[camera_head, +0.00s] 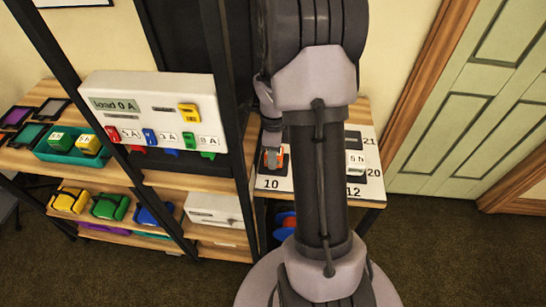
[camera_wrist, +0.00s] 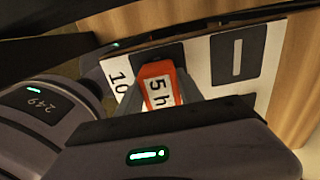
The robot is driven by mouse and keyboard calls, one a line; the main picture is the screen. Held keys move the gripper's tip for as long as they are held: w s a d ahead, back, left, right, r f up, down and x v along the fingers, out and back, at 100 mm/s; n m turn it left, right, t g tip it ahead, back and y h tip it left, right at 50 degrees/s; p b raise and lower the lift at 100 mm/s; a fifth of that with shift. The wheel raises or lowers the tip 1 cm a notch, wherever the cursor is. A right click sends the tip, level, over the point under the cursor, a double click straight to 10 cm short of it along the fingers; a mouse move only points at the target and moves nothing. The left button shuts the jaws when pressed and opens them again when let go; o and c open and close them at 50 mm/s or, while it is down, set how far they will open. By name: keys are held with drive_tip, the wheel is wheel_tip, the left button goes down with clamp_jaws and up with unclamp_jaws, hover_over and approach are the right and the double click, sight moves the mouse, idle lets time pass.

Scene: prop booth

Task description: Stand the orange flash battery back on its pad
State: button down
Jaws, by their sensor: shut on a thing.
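The orange flash battery (camera_wrist: 156,72), with a white "5 h" label, is between the fingers of my gripper (camera_wrist: 161,93) in the wrist view. In the head view the orange battery (camera_head: 265,161) shows as a small patch under my gripper (camera_head: 272,152), beside the number 10 on the white board (camera_head: 272,184). My gripper is shut on it. A dark pad (camera_wrist: 150,53) lies by the number 10, just beyond the battery in the wrist view. Whether the battery touches the pad is hidden.
Another dark pad (camera_wrist: 236,55) with a pale bar is bare beside it. A white "5 h" block (camera_head: 356,158) stands on the board's right, near 20. My arm hides the board's middle. A black rack post (camera_head: 232,120) and white load box (camera_head: 150,105) stand left.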

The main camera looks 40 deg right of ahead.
drive_tip(key=shift+r, duration=0.15)
drive_tip(key=c, duration=0.8)
unclamp_jaws()
drive_tip(key=shift+f, duration=0.2)
drive_tip(key=shift+o, duration=0.2)
wheel_tip(320, 180, up, 12)
drive_tip(key=p, duration=0.4)
drive_tip(key=shift+r, duration=0.2)
